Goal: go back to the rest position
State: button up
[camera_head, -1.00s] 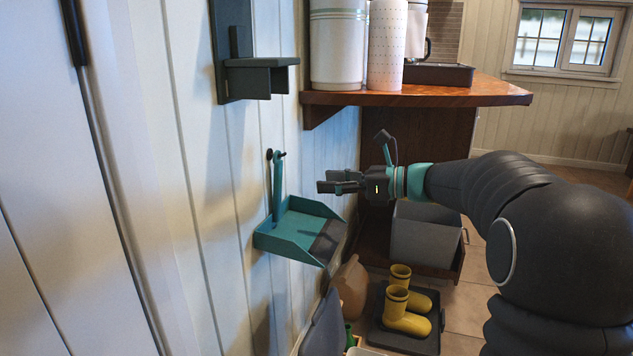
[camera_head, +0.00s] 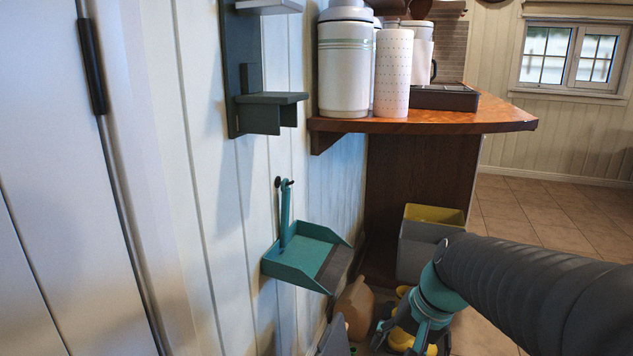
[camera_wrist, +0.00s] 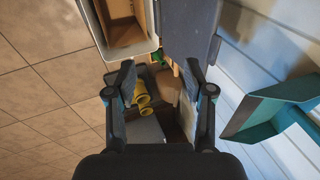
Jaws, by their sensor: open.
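My gripper (camera_head: 408,325) is low in the head view, at the bottom edge, pointing down in front of the yellow boots. Its fingertips are only partly seen there. In the wrist view my gripper (camera_wrist: 160,76) shows two dark fingers spread apart with nothing between them. The gripper is to the right of and below the teal dustpan (camera_head: 300,262), which hangs on the white wall, and is apart from it. The dustpan also shows at the right of the wrist view (camera_wrist: 262,118).
A grey bin (camera_head: 412,255) stands behind my arm. A wooden counter (camera_head: 420,122) with canisters juts out above. A dark wall shelf (camera_head: 268,100) is at the left. Tiled floor (camera_head: 545,215) is open at the right.

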jog(key=s+d+r+n+t+h+p, duration=0.2)
jog(key=s+r, duration=0.6)
jog(key=s, duration=0.4)
jog(key=n+t+h+p, duration=0.1)
jog(key=n+p, duration=0.1)
jog(key=shift+d+n+p, duration=0.15)
jog(key=shift+n+p, duration=0.2)
jog(key=shift+n, duration=0.05)
jog(key=shift+r, duration=0.1)
jog(key=shift+d, duration=0.15)
dwell(0.5)
